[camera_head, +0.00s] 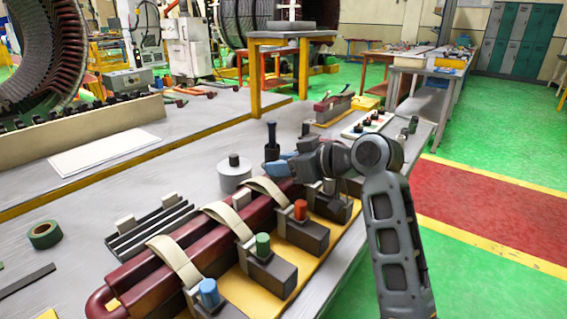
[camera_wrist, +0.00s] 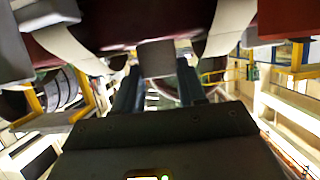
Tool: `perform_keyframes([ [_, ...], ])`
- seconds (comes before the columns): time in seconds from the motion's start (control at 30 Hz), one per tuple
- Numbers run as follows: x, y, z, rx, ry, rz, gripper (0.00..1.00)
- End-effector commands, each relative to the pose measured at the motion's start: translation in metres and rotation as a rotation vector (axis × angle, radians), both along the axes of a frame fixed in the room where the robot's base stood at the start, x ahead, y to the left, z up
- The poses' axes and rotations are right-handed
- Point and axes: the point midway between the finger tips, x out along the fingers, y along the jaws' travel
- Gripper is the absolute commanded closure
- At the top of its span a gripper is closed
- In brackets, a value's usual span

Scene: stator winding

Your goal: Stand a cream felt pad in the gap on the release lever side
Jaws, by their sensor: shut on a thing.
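My gripper (camera_wrist: 157,82) is shut on a small block, which I take to be a felt pad (camera_wrist: 157,58); it looks dull grey-brown in shadow. In the wrist view the block is close to the dark red coil, between two cream straps; I cannot tell whether it touches. In the head view my gripper (camera_head: 283,165) is at the far end of the dark red coil (camera_head: 150,272), and the held pad is not clear. Two cream blocks (camera_head: 125,223) (camera_head: 169,200) stand in a dark slotted rack left of the coil. The gap and release lever cannot be made out with certainty.
Clamp blocks with blue (camera_head: 209,291), green (camera_head: 263,244) and red (camera_head: 300,209) knobs line the coil's right side on a yellow base. A grey cylinder (camera_head: 234,174) and green tape roll (camera_head: 45,234) sit left. A dark-handled tool (camera_head: 271,142) stands behind the coil.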

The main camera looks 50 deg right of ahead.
Motion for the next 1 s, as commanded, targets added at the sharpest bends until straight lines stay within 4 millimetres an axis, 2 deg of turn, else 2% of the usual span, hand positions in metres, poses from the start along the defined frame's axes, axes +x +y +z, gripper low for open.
perform_keyframes([
  [0.17, 0.0, 0.0, 0.0, 0.0, 0.0, 0.0, 0.92],
  [0.2, 0.0, 0.0, 0.0, 0.0, 0.0, 0.0, 0.55],
  [0.47, 0.0, 0.0, 0.0, 0.0, 0.0, 0.0, 0.31],
  [0.77, -0.002, 0.0, 0.001, 0.0, 0.0, 0.0, 0.29],
  [0.87, -0.011, -0.001, 0.005, -0.001, -0.001, -0.002, 0.29],
  [1.0, -0.032, -0.002, 0.013, -0.001, -0.002, -0.003, 0.29],
])
